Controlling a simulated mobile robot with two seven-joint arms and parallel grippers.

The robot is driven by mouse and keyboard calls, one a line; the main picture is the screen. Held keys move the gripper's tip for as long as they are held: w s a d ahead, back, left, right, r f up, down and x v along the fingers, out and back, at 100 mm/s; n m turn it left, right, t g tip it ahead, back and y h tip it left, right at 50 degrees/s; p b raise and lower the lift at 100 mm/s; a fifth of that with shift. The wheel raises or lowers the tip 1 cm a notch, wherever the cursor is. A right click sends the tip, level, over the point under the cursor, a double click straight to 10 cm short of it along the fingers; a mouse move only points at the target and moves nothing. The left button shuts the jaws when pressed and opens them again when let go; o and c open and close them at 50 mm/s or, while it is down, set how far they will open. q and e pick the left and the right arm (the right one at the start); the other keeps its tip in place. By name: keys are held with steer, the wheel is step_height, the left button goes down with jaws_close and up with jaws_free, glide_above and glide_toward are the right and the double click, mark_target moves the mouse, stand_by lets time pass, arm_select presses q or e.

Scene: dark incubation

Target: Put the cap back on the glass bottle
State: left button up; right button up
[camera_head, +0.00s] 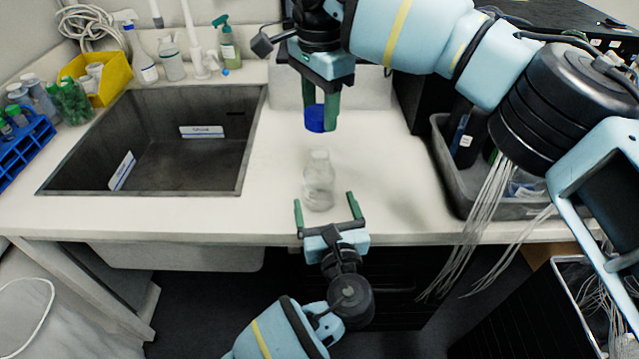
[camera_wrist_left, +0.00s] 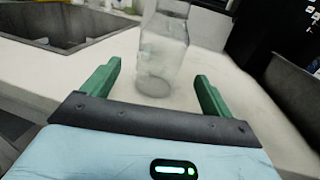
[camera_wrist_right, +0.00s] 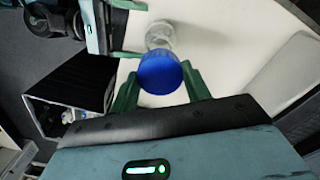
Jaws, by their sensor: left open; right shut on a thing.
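The clear glass bottle (camera_head: 319,183) stands upright and uncapped on the white counter, near its front edge. It also shows in the left wrist view (camera_wrist_left: 163,55), ahead of the fingers, and in the right wrist view (camera_wrist_right: 160,36), partly behind the cap. My left gripper (camera_head: 327,203) is open and empty at the counter's front edge, its fingers pointing toward the bottle. My right gripper (camera_head: 321,112) is shut on the blue cap (camera_head: 315,119) and points down. It holds the cap above the bottle, apart from its neck; the cap fills the fingertips in the right wrist view (camera_wrist_right: 160,73).
A dark sink (camera_head: 150,150) is set in the counter at the left. A grey tray (camera_head: 455,180) with bottles stands at the right. A yellow bin (camera_head: 108,78), a blue rack (camera_head: 25,148) and spray bottles (camera_head: 228,45) line the back and left. Counter around the bottle is clear.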

mark_target(319, 183)
arm_select(q)
steer(key=w, duration=0.3)
steer(key=w+a, duration=0.1)
steer(key=w, duration=0.2)
steer(key=shift+w+a, duration=0.15)
steer(key=shift+w, duration=0.25)
steer(key=shift+c, duration=0.5)
steer(key=c, duration=1.4)
arm_select(e)
steer(key=shift+f, duration=2.5)
steer(key=shift+f, duration=0.9)
steer(key=shift+f, duration=0.55)
